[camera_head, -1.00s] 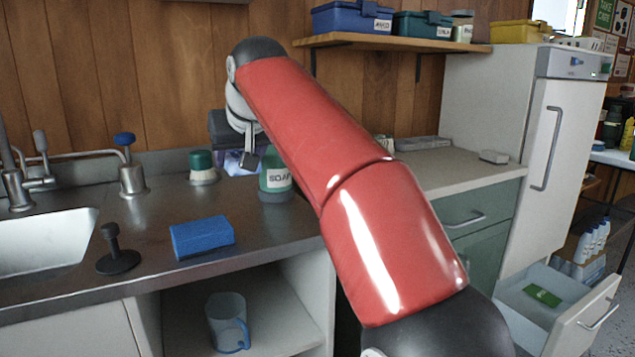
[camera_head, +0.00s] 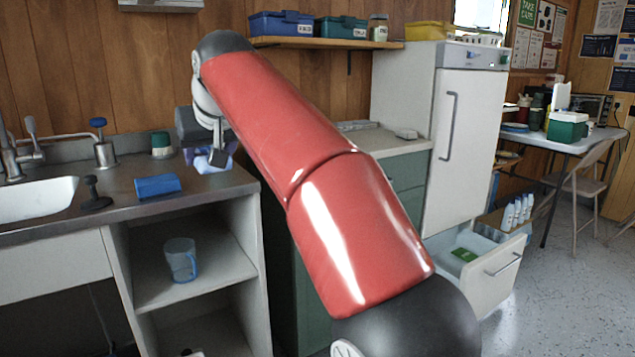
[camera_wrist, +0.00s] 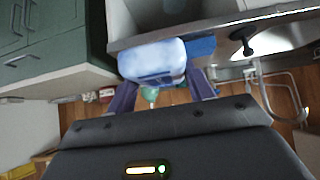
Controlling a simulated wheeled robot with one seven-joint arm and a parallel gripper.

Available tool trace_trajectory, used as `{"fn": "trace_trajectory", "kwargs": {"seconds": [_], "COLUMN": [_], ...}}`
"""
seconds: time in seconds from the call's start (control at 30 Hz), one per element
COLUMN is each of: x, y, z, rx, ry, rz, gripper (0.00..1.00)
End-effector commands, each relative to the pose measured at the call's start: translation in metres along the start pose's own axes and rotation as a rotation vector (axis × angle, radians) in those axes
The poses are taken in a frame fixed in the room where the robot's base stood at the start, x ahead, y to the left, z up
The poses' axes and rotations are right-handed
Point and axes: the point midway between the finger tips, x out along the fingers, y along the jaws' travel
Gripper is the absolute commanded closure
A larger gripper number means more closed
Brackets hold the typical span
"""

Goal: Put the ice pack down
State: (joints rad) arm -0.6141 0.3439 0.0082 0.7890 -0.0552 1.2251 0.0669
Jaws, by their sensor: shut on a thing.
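The ice pack (camera_wrist: 152,60) is a pale, cloudy blue-white block with a darker blue edge. In the wrist view it lies between the two fingers of my gripper (camera_wrist: 163,88), which is shut on it. My gripper (camera_head: 213,157) there hangs near the right end of the steel sink counter (camera_head: 135,203). I cannot tell its exact height above the counter. My red arm hides part of the counter behind it.
A drawer (camera_head: 487,272) stands open by the fridge (camera_head: 463,140).

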Motion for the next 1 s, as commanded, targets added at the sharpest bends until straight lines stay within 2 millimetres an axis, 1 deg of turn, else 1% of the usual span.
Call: {"fn": "trace_trajectory", "kwargs": {"seconds": [0.07,0.1,0.27,0.37,0.57,0.67,0.77,0.8,0.87,0.9,0.97,1.0], "x": [0.001,0.008,0.030,0.046,0.086,0.110,0.140,0.154,0.174,0.187,0.204,0.214], "y": [0.001,0.005,0.018,0.027,0.054,0.073,0.099,0.111,0.130,0.144,0.163,0.175], "z": [0.000,0.002,0.008,0.013,0.030,0.045,0.068,0.080,0.102,0.118,0.144,0.162], "rx": [0.001,0.005,0.018,0.027,0.052,0.069,0.092,0.103,0.121,0.133,0.152,0.164], "ry": [0.000,-0.003,-0.002,-0.003,-0.004,-0.006,-0.008,-0.010,-0.011,-0.011,-0.012,-0.013], "rz": [0.001,0.007,0.023,0.035,0.067,0.088,0.115,0.128,0.147,0.161,0.181,0.194], "gripper": [0.77,0.77,0.77,0.77,0.77,0.77,0.77,0.77,0.77,0.77,0.77,0.77]}}
